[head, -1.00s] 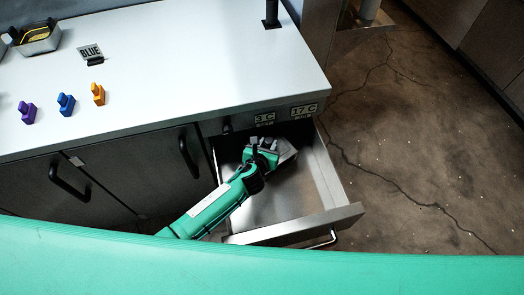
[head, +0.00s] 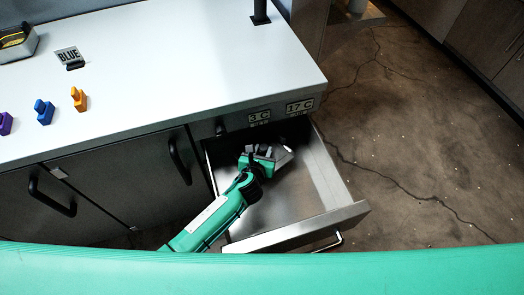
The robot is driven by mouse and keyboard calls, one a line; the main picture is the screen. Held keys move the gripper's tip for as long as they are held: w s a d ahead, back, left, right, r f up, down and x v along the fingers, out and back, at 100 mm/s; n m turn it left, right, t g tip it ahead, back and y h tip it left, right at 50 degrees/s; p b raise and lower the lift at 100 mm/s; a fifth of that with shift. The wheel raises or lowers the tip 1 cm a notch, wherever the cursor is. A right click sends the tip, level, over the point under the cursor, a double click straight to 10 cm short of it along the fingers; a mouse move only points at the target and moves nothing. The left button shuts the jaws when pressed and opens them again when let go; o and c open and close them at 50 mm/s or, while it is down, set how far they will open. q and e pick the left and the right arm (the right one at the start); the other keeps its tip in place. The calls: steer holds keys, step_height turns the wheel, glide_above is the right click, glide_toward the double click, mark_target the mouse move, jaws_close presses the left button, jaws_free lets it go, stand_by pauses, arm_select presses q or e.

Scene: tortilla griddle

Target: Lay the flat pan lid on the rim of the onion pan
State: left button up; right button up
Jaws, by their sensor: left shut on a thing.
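My left gripper (head: 264,156) is inside the open drawer, low over its metal floor. It is shut on a grey metal thing (head: 284,157), of which only a pointed, flat corner shows beyond the jaws. I cannot tell from this view whether it is the flat pan lid. The onion pan is not recognisable in this view. My right gripper is not in view.
The open metal drawer (head: 290,233) sticks out below the white counter (head: 190,75). The floor at right is clear.

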arm_select(q)
steer(key=o, duration=1.1)
steer(key=p+v, duration=0.1)
steer(key=v, duration=1.1)
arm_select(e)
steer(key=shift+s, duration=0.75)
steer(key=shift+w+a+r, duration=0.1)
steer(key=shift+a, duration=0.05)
